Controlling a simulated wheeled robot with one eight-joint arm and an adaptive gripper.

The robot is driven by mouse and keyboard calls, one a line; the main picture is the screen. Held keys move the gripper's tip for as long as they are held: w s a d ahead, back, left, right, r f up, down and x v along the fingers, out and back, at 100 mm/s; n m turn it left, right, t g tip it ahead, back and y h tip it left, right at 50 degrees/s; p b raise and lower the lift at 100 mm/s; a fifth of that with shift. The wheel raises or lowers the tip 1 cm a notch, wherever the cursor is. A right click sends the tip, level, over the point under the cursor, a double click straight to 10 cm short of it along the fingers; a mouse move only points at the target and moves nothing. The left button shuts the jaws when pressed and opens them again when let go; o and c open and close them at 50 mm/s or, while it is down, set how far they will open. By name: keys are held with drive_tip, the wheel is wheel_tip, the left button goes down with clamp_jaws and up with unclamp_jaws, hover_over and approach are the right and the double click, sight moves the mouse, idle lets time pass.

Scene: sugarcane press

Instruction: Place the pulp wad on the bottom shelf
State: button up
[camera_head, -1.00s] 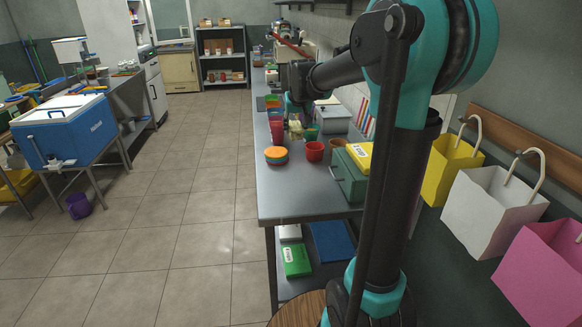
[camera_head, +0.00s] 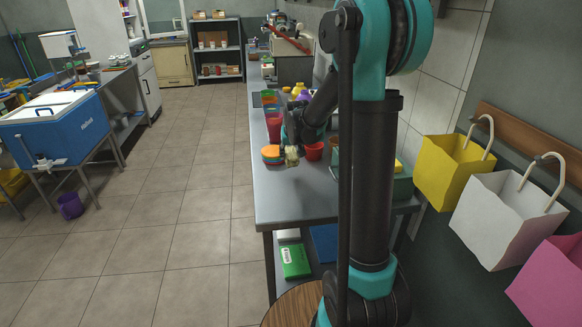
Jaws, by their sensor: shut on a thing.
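The pulp wad (camera_head: 292,156) is a small pale yellowish lump held at the tip of my gripper (camera_head: 292,146). My gripper is shut on it, above the near part of the steel table (camera_head: 290,204). The wad appears just right of a stack of orange, yellow and green discs (camera_head: 271,154); I cannot tell whether they touch. The bottom shelf (camera_head: 317,271) under the table is partly visible, with a green box (camera_head: 295,261), a white box (camera_head: 288,236) and a blue item (camera_head: 324,242) on it. My arm hides its right part.
Red cups (camera_head: 313,151), other coloured cups and a green case (camera_head: 402,187) stand on the table. A round wooden top (camera_head: 291,306) is in front. Paper bags (camera_head: 495,212) are at right. A shelf unit (camera_head: 217,50) stands far back.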

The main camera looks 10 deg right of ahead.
sight(291, 173)
drive_tip(key=shift+f, duration=2.85)
drive_tip(key=shift+f, duration=0.1)
drive_tip(key=o, duration=1.1)
